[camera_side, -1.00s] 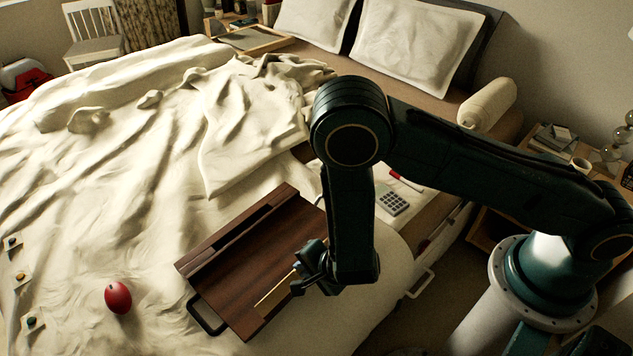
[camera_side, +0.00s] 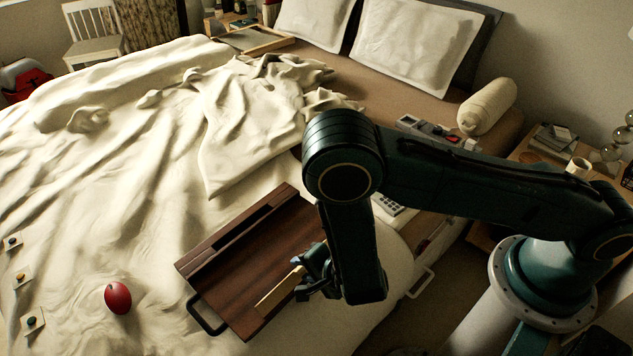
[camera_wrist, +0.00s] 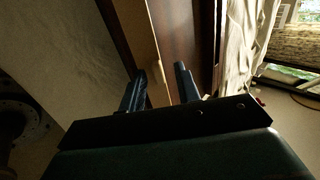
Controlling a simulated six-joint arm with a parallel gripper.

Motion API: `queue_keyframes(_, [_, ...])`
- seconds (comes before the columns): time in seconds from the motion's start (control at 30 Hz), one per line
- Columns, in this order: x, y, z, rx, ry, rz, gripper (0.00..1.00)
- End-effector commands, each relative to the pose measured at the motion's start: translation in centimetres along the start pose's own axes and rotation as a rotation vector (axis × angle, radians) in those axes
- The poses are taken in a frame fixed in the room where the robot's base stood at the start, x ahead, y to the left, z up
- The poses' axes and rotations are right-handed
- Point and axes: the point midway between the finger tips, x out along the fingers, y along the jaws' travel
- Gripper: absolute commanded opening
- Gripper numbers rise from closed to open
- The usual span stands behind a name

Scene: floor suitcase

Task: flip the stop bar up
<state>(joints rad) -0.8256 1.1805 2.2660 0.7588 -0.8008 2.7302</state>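The stop bar (camera_side: 279,292) is a pale wooden strip along the near right edge of a dark brown wooden tray (camera_side: 235,275) on the bed. In the side view its broad pale face shows, tilted against the tray. My gripper (camera_side: 302,281) is at the bar's right end, close to it or touching; which I cannot tell. In the wrist view the two fingers (camera_wrist: 162,80) are apart, and the pale bar (camera_wrist: 152,48) runs into the space between them. The bar's end near the fingers is partly hidden.
A black handle (camera_side: 205,316) sticks out from the tray's front left. A red egg-shaped object (camera_side: 118,297) lies on the sheet to the left. A calculator (camera_side: 387,204) lies behind my arm. Rumpled bedding (camera_side: 250,120) fills the area behind the tray.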

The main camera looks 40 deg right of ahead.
Motion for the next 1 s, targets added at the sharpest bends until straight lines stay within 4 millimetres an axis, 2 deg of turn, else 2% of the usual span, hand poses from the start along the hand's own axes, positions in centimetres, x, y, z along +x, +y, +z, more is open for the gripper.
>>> queue_keyframes(0.47, [-0.7,0.1,0.0,-0.002,0.001,0.004,0.33])
queue_keyframes(1.0, [-6.4,0.1,0.1,-0.003,-0.001,0.002,0.33])
